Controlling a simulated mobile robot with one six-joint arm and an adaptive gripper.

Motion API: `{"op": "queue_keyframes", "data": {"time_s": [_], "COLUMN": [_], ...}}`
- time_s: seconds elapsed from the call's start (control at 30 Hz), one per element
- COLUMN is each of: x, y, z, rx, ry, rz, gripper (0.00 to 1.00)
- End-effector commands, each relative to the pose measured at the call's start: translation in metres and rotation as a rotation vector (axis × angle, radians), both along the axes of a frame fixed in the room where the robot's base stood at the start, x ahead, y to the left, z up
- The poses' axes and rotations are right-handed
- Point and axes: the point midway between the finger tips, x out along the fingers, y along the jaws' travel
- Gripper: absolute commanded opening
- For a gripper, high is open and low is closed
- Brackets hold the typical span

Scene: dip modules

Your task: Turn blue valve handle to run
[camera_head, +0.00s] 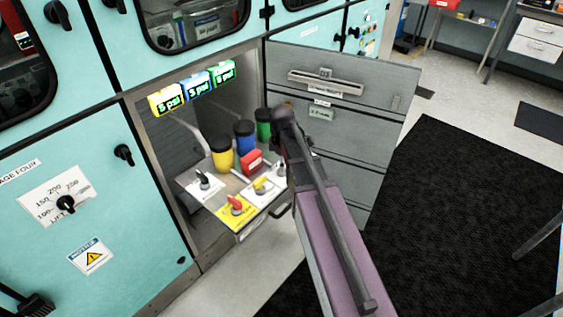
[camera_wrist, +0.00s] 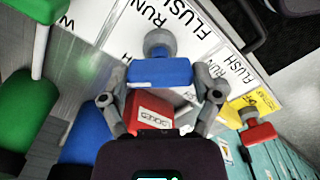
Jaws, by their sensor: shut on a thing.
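The blue valve handle (camera_wrist: 160,72) shows in the wrist view as a short blue bar on a grey round stem. It lies across the picture, in front of a white plate (camera_wrist: 200,40) printed RUN and FLUSH. My gripper (camera_wrist: 161,80) has one grey finger at each end of the blue bar and is shut on it. In the head view my arm covers the gripper and the blue handle. Which printed word the handle points at cannot be told.
Close by are a red box (camera_head: 252,161), a red handle (camera_head: 236,204) on a yellow plate, a yellow handle (camera_head: 263,185), and yellow (camera_head: 221,155), blue (camera_head: 245,138) and green (camera_head: 264,124) containers. Cabinet walls surround the recess. Open floor with a black mat (camera_head: 450,200) lies right.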

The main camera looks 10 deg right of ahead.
Motion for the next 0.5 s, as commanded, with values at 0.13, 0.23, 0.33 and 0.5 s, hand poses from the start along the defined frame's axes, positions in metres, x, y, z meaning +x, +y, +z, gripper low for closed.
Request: {"op": "queue_keyframes", "data": {"time_s": [0.13, 0.23, 0.33, 0.5], "x": [-0.0007, -0.0008, -0.0010, -0.0009], "y": [0.0002, 0.0003, 0.0003, 0.0004], "z": [-0.0002, -0.0002, -0.0003, -0.0003], "rx": [0.000, 0.001, 0.001, 0.001], "ry": [0.002, 0.002, 0.002, 0.003], "rz": [-0.058, -0.116, -0.186, -0.328], "gripper": [0.32, 0.32, 0.32, 0.32]}}
